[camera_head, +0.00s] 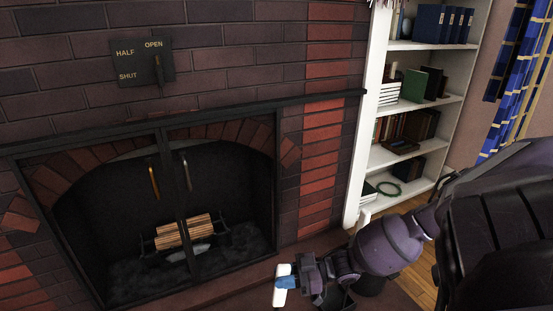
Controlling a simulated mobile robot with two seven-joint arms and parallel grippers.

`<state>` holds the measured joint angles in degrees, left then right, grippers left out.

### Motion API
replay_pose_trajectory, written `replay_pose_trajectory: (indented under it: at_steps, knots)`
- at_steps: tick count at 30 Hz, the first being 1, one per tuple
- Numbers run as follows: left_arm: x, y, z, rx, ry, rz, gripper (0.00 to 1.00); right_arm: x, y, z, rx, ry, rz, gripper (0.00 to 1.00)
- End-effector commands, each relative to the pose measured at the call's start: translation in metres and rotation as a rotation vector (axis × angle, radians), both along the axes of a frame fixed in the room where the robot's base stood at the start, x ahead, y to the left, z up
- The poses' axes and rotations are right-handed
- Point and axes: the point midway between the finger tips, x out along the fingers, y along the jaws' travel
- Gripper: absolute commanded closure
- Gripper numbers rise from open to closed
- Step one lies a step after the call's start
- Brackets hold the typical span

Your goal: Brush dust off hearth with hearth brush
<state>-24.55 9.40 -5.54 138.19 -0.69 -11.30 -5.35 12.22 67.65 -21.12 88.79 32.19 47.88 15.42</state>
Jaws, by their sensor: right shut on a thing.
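The hearth (215,291) is a reddish-brown ledge along the foot of the brick fireplace, running off the lower edge of the view. I cannot make out dust on it. My right gripper (293,280) is low in the middle, in front of the fireplace and over the hearth's right part. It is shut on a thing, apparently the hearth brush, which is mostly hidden. A small white and blue piece shows at the gripper's tip; I cannot tell whether it belongs to the brush. My left gripper is not in view.
A damper plate (143,64) is on the bricks above. A white bookcase (366,123) stands at the right, with blue curtains (515,85) beyond.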

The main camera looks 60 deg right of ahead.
Motion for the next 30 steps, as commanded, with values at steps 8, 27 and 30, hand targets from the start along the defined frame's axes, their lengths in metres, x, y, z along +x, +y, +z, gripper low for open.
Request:
replay_pose_trajectory:
  at_steps: [8, 27, 30]
  knots:
    - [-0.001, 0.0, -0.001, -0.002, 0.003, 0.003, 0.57, -0.006, -0.009, -0.002, -0.004, 0.006, -0.001, 1.0]
    - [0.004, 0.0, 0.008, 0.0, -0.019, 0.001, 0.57, 0.015, 0.026, -0.001, 0.008, 0.004, 0.0, 1.0]
    - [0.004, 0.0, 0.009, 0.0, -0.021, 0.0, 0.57, 0.019, 0.031, -0.001, 0.008, 0.006, -0.001, 1.0]
